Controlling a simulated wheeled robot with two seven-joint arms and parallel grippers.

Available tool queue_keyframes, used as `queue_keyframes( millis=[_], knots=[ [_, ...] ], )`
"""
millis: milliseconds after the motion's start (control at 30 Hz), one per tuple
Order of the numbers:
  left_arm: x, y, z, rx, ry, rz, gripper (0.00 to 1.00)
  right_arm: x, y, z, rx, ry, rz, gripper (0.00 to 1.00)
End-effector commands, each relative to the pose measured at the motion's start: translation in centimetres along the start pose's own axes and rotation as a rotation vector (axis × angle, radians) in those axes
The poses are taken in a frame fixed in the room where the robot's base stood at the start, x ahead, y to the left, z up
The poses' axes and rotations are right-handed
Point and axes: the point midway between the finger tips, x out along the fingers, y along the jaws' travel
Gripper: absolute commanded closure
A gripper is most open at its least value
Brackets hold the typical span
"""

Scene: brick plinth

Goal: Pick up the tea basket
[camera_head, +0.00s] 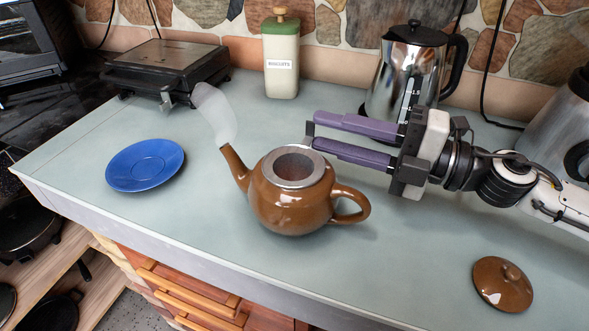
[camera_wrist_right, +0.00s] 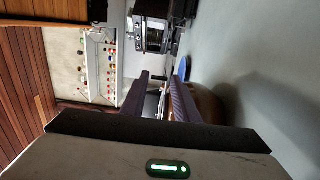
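The tea basket (camera_head: 293,167) appears as a round metal-rimmed insert in the mouth of the brown teapot (camera_head: 290,207), which stands upright on the counter with its spout left and handle right. My right gripper (camera_head: 311,132) reaches in from the right, its two purple fingers apart and nothing visible between them. Its tips are close to the basket's upper right, apart from it as far as I can tell. In the right wrist view, the fingers (camera_wrist_right: 158,78) are apart and the brown teapot (camera_wrist_right: 210,105) is partly hidden behind one. My left gripper is not in view.
The brown lid (camera_head: 502,284) lies at the lower right and a blue saucer (camera_head: 146,165) at the left. A pale translucent wisp (camera_head: 215,113) hangs above the spout.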

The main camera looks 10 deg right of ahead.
Motion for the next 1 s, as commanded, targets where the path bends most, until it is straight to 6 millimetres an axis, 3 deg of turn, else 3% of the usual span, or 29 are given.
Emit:
queue_keyframes(
  millis=[433,600,1000],
  knots=[
    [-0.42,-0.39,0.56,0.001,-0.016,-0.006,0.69,1.16,-0.02,-0.09,-0.001,0.002,-0.001,0.72],
    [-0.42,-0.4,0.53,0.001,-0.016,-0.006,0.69,1.15,-0.01,-0.09,-0.001,0.002,-0.001,0.99],
    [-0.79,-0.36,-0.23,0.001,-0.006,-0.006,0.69,1.14,0.91,-0.1,-0.004,0.003,-0.001,0.99]
  ],
)
